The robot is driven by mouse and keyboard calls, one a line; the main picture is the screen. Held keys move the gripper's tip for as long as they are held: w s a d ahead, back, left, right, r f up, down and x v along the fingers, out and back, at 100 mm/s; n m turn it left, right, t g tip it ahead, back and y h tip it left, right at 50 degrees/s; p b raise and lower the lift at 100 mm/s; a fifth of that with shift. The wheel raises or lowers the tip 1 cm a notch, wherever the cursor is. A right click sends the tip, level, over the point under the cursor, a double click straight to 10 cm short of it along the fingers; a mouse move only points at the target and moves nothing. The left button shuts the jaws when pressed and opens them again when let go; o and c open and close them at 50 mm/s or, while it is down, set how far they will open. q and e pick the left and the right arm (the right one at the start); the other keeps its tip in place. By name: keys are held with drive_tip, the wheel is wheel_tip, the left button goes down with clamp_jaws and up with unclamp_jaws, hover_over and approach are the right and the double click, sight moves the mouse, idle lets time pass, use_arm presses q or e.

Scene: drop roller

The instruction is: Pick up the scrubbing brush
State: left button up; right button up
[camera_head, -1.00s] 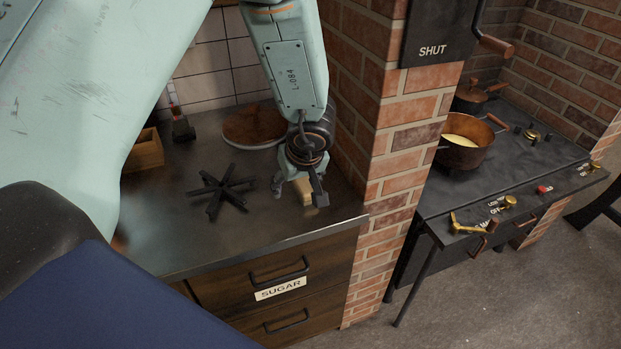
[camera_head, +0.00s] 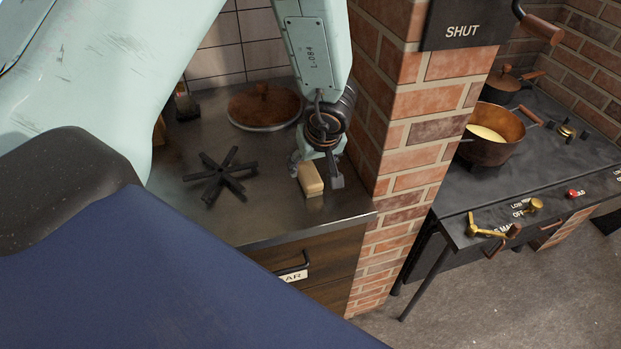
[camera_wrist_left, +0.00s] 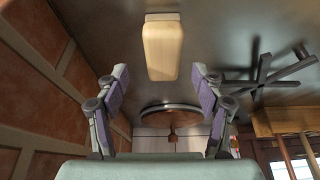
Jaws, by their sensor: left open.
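The scrubbing brush (camera_head: 311,180) has a pale wooden block and lies on the metal counter close to the brick pillar. In the left wrist view the brush (camera_wrist_left: 163,48) shows at upper middle, beyond the fingertips and roughly centred between them. My left gripper (camera_head: 317,170) is open over the brush in the head view, one finger on each side of it. In the wrist view my left gripper's fingers (camera_wrist_left: 160,76) are spread apart with nothing between them. Whether a finger touches the brush cannot be told. My right gripper is not in view.
A black star-shaped trivet (camera_head: 221,176) lies left of the brush. A round wooden lid (camera_head: 264,106) lies behind it. The brick pillar (camera_head: 410,150) stands close on the right. The counter's front edge (camera_head: 310,230) is near. A pot (camera_head: 492,136) stands on the stove beyond the pillar.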

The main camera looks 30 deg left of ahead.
sight(309, 173)
use_arm(q)
drive_tip(key=b+x, duration=0.1)
drive_tip(key=x, duration=0.1)
drive_tip(key=s+b+x, duration=0.1)
drive_tip(key=x, duration=0.1)
drive_tip(key=shift+f, duration=0.15)
drive_tip(key=shift+w+a+f+b, duration=0.15)
drive_tip(key=shift+a+f+b, duration=0.05)
drive_tip(key=shift+b, duration=0.1)
drive_tip(key=shift+w, duration=0.25)
drive_tip(key=shift+s+r, duration=0.15)
drive_tip(key=shift+s, duration=0.1)
drive_tip(key=c, duration=0.5)
drive_tip(key=shift+w, duration=0.1)
drive_tip(key=c, duration=0.8)
